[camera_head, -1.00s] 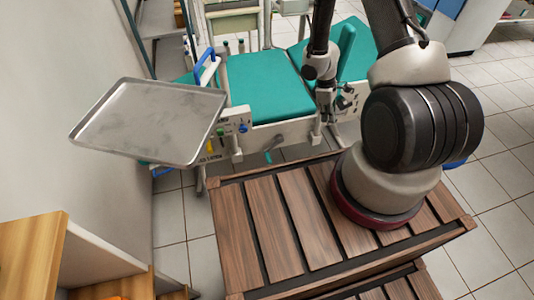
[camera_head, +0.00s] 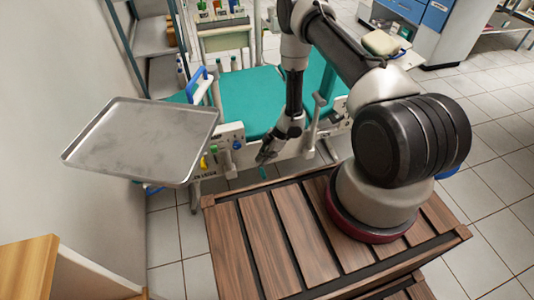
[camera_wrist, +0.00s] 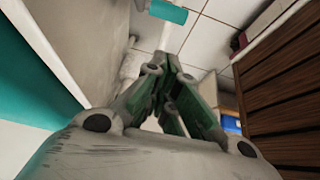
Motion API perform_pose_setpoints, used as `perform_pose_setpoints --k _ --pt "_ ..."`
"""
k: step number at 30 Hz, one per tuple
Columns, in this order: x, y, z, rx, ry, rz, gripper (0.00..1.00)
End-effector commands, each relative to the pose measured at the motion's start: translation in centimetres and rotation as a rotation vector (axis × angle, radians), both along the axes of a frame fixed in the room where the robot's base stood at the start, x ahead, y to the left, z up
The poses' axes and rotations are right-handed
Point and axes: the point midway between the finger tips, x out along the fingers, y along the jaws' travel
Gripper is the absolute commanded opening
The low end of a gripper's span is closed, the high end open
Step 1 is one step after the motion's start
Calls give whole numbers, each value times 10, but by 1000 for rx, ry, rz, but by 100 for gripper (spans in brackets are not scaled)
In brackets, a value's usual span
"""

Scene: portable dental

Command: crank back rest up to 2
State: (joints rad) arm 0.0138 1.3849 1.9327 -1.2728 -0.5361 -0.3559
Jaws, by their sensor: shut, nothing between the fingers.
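The dental chair has a teal padded seat (camera_head: 248,98) and a white frame. A teal raised pad (camera_head: 327,82), possibly the back rest, is partly hidden by my arm. A small teal crank handle (camera_head: 262,173) shows low at the chair's near side. It also appears as a teal cylinder at the top of the wrist view (camera_wrist: 168,12). My gripper (camera_head: 264,158) is shut and empty, just above the handle in the head view. In the wrist view its fingertips (camera_wrist: 172,62) meet below the handle, with a visible gap in the picture. No scale mark 2 is readable.
A metal tray (camera_head: 140,140) is at the left, in front of the chair's control panel (camera_head: 230,140). A slatted wooden platform (camera_head: 290,230) lies under my arm's base. A shelf rack (camera_head: 150,60) stands behind. Tiled floor (camera_head: 180,240) is free between platform and wall.

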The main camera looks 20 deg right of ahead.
Motion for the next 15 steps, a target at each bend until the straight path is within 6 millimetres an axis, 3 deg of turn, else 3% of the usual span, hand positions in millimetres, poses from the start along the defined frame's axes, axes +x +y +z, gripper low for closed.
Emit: perform_pose_setpoints --k 6,15 --pt "-1 23 -41 -1 2 2 0" --pt "1 10 -73 -2 0 -2 0"
